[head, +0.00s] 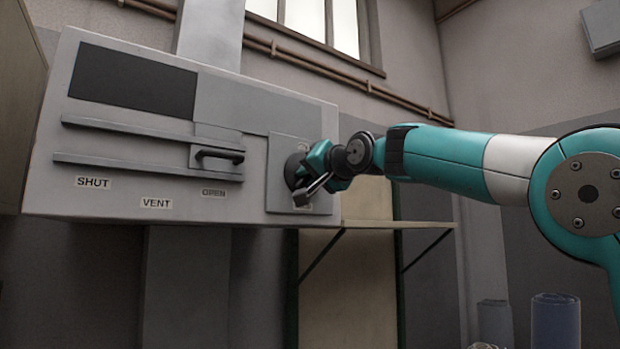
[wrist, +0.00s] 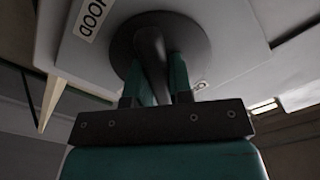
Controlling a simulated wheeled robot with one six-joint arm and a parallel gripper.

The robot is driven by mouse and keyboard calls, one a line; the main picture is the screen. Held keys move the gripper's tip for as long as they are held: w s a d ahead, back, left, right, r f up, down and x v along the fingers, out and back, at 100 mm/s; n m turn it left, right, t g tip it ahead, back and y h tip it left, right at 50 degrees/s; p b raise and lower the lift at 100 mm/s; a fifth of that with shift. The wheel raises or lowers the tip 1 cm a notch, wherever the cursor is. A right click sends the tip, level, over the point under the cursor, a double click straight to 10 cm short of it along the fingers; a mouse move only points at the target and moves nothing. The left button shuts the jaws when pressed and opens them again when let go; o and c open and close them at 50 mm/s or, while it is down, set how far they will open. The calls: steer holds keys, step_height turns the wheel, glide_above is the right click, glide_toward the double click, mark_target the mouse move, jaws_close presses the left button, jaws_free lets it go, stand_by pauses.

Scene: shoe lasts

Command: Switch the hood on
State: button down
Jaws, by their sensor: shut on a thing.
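The hood's grey control panel (head: 282,205) is at the right end of a wide grey box on the wall. A dark round switch knob (head: 292,168) sits on it, partly covered by my gripper (head: 313,172). In the wrist view the knob (wrist: 118,45) has a raised bar (wrist: 150,48) across its face. My gripper's two teal fingers (wrist: 157,80) are closed on that bar from both sides. A "HOOD" label (wrist: 90,18) shows beside the knob. A small mark (wrist: 201,85) near the knob is too partial to read.
The same box has a sliding black handle (head: 220,155) above the "OPEN" label (head: 213,193). "VENT" (head: 156,203) and "SHUT" (head: 93,183) labels are further left. A shelf (head: 395,224) is below the box on the right. Blue and grey rolls (head: 555,320) stand lower right.

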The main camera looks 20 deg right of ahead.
steer(key=n, duration=0.3)
steer(key=shift+f+n+b, duration=0.1)
steer(key=shift+n+b, duration=0.2)
steer(key=shift+b, duration=0.1)
steer(key=shift+n+b, duration=0.35)
steer(key=shift+n, duration=1.45)
steer(key=c, duration=1)
jaws_free()
steer(key=shift+s+d, duration=0.1)
steer(key=b+v, duration=0.7)
steer(key=v, duration=1)
steer(key=shift+s, duration=0.1)
